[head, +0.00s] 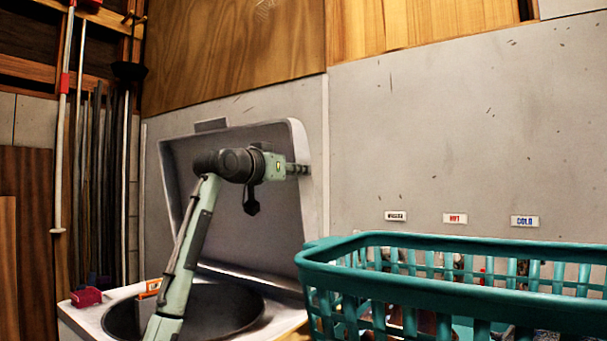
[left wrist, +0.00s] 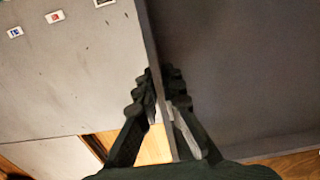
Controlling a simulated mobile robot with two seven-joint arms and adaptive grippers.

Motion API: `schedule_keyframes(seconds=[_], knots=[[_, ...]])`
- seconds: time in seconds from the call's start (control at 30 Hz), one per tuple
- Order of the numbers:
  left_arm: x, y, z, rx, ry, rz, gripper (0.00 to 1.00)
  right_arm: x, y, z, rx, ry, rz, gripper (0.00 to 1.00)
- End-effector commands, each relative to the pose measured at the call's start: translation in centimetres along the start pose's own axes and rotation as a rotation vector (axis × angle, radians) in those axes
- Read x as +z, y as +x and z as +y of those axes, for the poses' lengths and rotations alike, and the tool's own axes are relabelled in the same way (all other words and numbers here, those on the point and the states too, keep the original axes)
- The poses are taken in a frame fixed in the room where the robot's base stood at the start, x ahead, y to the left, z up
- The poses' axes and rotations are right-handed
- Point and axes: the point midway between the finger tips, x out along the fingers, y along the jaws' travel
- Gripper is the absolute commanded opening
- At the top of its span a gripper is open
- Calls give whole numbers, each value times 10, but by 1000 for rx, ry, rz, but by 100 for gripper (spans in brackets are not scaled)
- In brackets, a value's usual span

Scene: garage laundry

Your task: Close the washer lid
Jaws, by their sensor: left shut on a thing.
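The washer (head: 90,318) stands at the lower left in the head view, with its round drum opening (head: 235,308) exposed. Its grey lid (head: 275,220) stands raised, close to the wall behind it. My left arm reaches up in front of the lid, and my left gripper (head: 300,169) is at the lid's right edge. In the left wrist view the fingers (left wrist: 158,95) lie on both sides of the lid's edge, and the dark inner face of the lid (left wrist: 235,75) fills the right. The left gripper is shut on that edge. My right gripper is not in view.
A teal laundry basket (head: 450,275) with items inside stands right of the washer, close to the lid's right side. A small red object (head: 86,296) and an orange box (head: 150,287) lie on the washer top. Poles (head: 100,190) lean at the left.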

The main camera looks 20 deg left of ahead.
Motion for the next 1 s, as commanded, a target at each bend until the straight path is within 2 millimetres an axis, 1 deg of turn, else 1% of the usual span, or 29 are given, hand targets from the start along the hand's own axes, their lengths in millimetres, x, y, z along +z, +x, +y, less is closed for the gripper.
schedule_keyframes(seconds=[0.03, 0.4, 0.8, 1.0], knots=[[4, -4, 0, 0, 1, 0, 0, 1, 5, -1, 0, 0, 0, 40], [16, -31, 0, -1, 0, -3, 0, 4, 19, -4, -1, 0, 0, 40], [27, -62, -1, -1, 0, -2, 0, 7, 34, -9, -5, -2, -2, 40], [30, -72, 0, -1, 0, -1, 0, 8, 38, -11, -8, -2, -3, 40]])
